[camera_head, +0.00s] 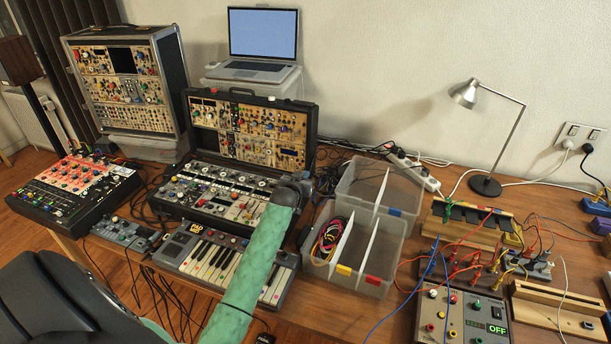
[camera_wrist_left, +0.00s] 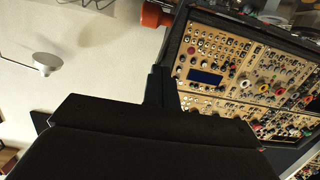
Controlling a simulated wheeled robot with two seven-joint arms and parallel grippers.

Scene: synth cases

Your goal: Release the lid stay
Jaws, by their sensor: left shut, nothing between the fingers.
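The black synth case (camera_head: 315,125) stands open in the middle of the head view, its lid raised and lined with modules. Its base (camera_head: 215,190) lies flat below, full of knobs. My left gripper (camera_head: 292,192) is a dark shape at the end of my green-sleeved arm, at the right side of this case, where lid and base meet. It is shut and empty; whether it touches the case I cannot tell. The lid stay cannot be made out; the gripper covers part of that side. In the left wrist view, the module panel (camera_wrist_left: 245,80) fills the right, beside a large black shape.
Clear divided bins (camera_head: 375,250) with cables stand close right of the gripper. A small keyboard (camera_head: 205,255) lies in front of the case. A laptop (camera_head: 262,45) and a taller case (camera_head: 125,80) stand behind. A lamp (camera_head: 487,184) and wired boxes occupy the right.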

